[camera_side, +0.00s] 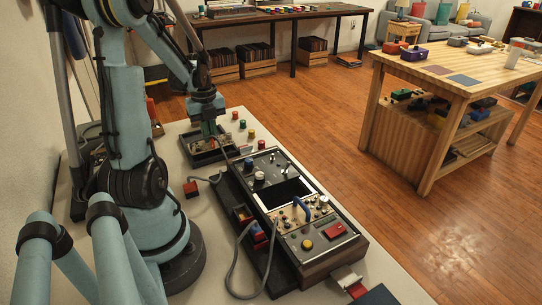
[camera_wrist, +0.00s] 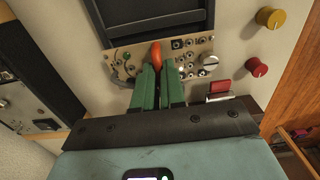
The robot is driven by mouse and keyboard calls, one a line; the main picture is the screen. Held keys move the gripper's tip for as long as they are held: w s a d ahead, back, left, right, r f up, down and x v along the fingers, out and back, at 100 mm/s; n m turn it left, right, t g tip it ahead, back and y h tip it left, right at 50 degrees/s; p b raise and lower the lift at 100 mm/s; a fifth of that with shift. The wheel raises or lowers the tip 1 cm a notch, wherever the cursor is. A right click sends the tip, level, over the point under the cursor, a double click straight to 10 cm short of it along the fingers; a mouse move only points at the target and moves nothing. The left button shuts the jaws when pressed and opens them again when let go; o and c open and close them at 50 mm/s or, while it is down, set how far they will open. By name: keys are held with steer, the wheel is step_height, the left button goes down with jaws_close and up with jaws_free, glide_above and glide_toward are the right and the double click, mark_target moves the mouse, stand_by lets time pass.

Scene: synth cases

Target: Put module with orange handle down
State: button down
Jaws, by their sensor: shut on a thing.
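In the wrist view, the module with the orange handle (camera_wrist: 127,66) is a beige panel with knobs, sockets and switches. Its orange handle (camera_wrist: 156,52) stands between the green fingers of my gripper (camera_wrist: 157,70), which are shut on it. In the side view, my gripper (camera_side: 209,129) points down over a dark open tray (camera_side: 228,149) at the far end of the table. The module is small and partly hidden there. The tray's dark frame (camera_wrist: 95,18) shows just beyond the module in the wrist view. I cannot tell whether the module touches the tray floor.
A dark console (camera_side: 335,247) stands nearer on the table, with an empty slot (camera_side: 286,191) beside a panel with a blue handle (camera_side: 303,208). Several coloured knobs (camera_side: 242,124) line the table right of the tray. A grey cable (camera_side: 233,262) loops beside the console.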

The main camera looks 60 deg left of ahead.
steer(key=shift+f, duration=0.15)
steer(key=c, duration=1.2)
jaws_free()
step_height(320, 180, up, 12)
steer(key=w+d+n+t, duration=0.2)
steer(key=d+n, duration=0.4)
steer(key=d, duration=0.4)
steer(key=w+d+f+n+t, duration=0.1)
steer(key=w+d+n, duration=0.3)
steer(key=d, duration=0.6)
steer(key=w+d+f+n+t, duration=0.1)
steer(key=w+d+n+t, duration=0.2)
steer(key=d+n, duration=0.5)
steer(key=shift+w+d+f+t, duration=0.1)
steer(key=shift+w+d+t, duration=0.15)
steer(key=shift+d+t, duration=0.55)
